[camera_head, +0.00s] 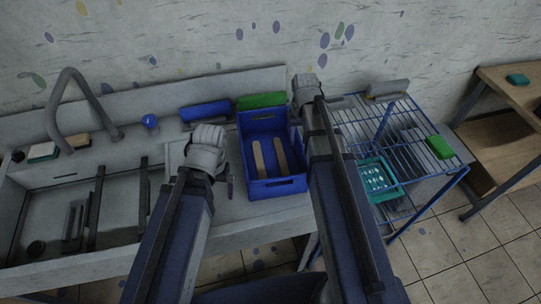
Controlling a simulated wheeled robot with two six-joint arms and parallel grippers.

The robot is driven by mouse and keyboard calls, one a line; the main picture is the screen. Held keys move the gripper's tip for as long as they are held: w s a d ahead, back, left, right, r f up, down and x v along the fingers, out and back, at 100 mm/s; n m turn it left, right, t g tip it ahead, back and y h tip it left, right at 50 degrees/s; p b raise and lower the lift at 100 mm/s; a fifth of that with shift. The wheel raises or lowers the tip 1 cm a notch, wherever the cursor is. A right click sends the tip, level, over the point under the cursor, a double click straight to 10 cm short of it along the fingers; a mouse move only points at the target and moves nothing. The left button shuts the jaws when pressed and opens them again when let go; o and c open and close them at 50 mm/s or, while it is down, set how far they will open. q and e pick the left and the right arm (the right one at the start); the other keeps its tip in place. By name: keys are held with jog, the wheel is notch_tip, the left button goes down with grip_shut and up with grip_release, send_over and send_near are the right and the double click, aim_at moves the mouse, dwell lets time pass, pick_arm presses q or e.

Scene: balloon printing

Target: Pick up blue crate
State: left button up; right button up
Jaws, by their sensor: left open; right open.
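The blue crate (277,187) stands on the grey counter, between my two arms. Two long tan pieces (258,160) lie inside it. My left gripper (207,140) is over the counter just left of the crate, apart from or close to its left side. My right gripper (304,88) is by the crate's far right corner, and its arm covers part of the crate's right side. Both grippers are open, though their fingertips are hard to make out. I cannot tell whether either touches the crate.
A sink with a tall faucet (75,85) is at the left. Behind the crate lie a green item (262,100) and a blue item (205,111). At the right stands a blue wire rack (400,120) with a teal basket (377,178). A wooden shelf (510,140) is at the far right.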

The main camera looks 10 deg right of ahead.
pick_arm(q)
notch_tip(320, 180, down, 4)
jog(key=b, duration=0.3)
jog(key=shift+f, duration=0.15)
pick_arm(e)
send_over(296, 157)
jog(key=f, duration=0.2)
jog(key=w+f, duration=0.1)
jog(key=f, duration=0.1)
jog(key=shift+d+f, duration=0.1)
jog(key=shift+d, duration=0.05)
grip_shut()
dwell(0.6)
